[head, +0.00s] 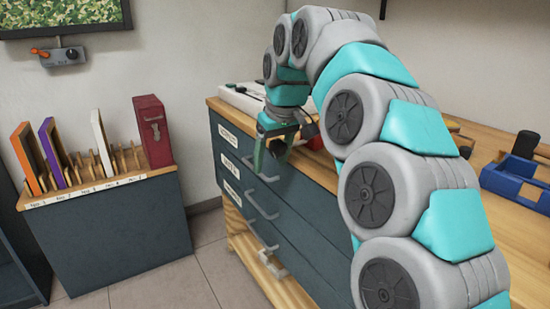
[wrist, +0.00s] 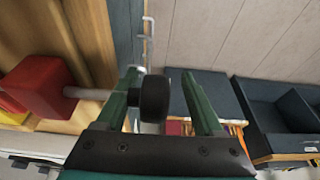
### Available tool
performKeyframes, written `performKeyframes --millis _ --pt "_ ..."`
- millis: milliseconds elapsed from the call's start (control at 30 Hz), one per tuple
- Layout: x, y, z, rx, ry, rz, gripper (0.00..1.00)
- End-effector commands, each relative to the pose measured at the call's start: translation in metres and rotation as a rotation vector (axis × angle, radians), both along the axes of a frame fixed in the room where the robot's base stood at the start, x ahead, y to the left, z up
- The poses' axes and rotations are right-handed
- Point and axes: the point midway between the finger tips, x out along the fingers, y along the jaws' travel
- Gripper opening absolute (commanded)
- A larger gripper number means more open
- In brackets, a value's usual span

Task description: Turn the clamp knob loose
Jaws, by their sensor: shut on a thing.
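The clamp has a red body (wrist: 40,88) with a grey rod (wrist: 88,93) that leads to a round black knob (wrist: 154,98). In the head view the clamp's red body (head: 311,133) is partly hidden behind my gripper (head: 268,150), at the left edge of the wooden worktop. My gripper, with its green fingers (wrist: 161,85), is shut on the black knob. In the wrist view the knob sits between the fingers, close against the left one.
Labelled drawers with pale handles (head: 262,170) lie just below my gripper. A low cabinet (head: 120,236) with upright boards and a red box (head: 153,130) stands to the left. A blue tray (head: 515,182) is on the worktop at right. Open floor lies between the cabinets.

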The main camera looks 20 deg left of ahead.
Motion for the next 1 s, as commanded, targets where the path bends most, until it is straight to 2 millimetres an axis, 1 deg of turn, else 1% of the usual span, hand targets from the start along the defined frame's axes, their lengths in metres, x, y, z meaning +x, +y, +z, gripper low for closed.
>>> performKeyframes --millis 67,867,1000 --pt "-0.0006 0.0014 -0.0004 0.002 0.001 0.003 0.60" --pt "0.0026 -0.0026 0.0017 0.005 -0.004 -0.006 0.60" --pt "-0.0011 -0.0065 0.0073 0.005 -0.004 -0.007 0.60"
